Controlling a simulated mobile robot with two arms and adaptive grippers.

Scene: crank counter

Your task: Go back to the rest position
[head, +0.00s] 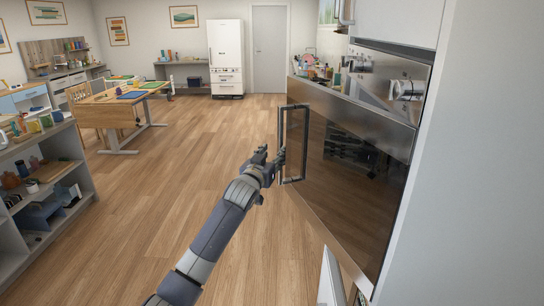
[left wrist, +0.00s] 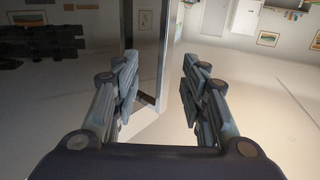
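My left gripper (head: 268,158) is beside the upright metal handle (head: 281,142) at the left edge of a dark glass appliance door (head: 345,165). In the left wrist view my left gripper (left wrist: 158,75) has its two fingers wide apart. My right gripper is in neither view.
A control panel with knobs (head: 408,89) is above the door at the right. A low shelf unit (head: 75,185) stands at the left, and a wooden table (head: 103,110) farther back. The wooden floor (head: 190,170) between is clear. A white fridge (head: 226,58) stands at the far wall.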

